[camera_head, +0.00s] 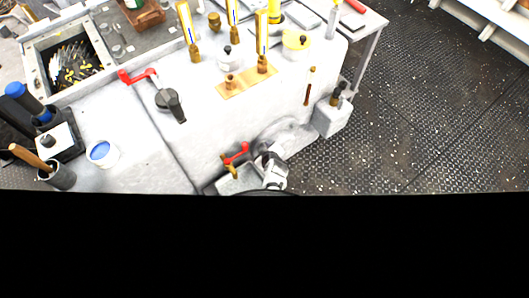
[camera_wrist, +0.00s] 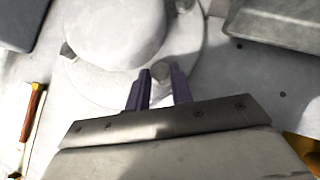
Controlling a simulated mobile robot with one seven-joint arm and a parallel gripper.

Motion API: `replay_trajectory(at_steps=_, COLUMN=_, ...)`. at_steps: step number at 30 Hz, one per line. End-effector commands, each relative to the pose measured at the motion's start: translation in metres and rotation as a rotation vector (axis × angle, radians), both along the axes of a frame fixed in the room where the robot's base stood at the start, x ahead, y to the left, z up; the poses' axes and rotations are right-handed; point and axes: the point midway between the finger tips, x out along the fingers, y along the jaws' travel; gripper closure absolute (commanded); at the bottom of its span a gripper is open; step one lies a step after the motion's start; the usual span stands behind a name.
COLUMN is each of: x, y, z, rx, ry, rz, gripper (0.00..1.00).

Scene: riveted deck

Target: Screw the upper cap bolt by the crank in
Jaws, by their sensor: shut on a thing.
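In the wrist view a pale round cap (camera_wrist: 115,35) with a wide flange fills the upper middle. A grey bolt (camera_wrist: 161,72) stands at the flange's lower edge. My gripper (camera_wrist: 160,88) has its two dark purple fingers closed on either side of this bolt. How deep the bolt sits is hidden. Another bolt head (camera_wrist: 68,50) shows at the flange's left edge. In the head view my gripper (camera_head: 270,160) is at the front edge of the grey block, just right of a red crank (camera_head: 237,153); the bolt cannot be made out there.
A grey box with a dark-topped fitting (camera_head: 333,115) stands right of the cap area. A brass-ended rod (camera_head: 309,87) lies nearby. The dark deck (camera_head: 420,120) at right is clear.

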Motion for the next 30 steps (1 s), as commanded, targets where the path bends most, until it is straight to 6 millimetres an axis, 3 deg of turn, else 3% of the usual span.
replay_trajectory(at_steps=15, x=0.0057, y=-0.0073, z=0.0011, rx=0.322, ry=0.230, rz=-0.001, gripper=1.00)
replay_trajectory(at_steps=30, x=0.0052, y=-0.0088, z=0.0020, rx=0.412, ry=0.299, rz=-0.001, gripper=1.00)
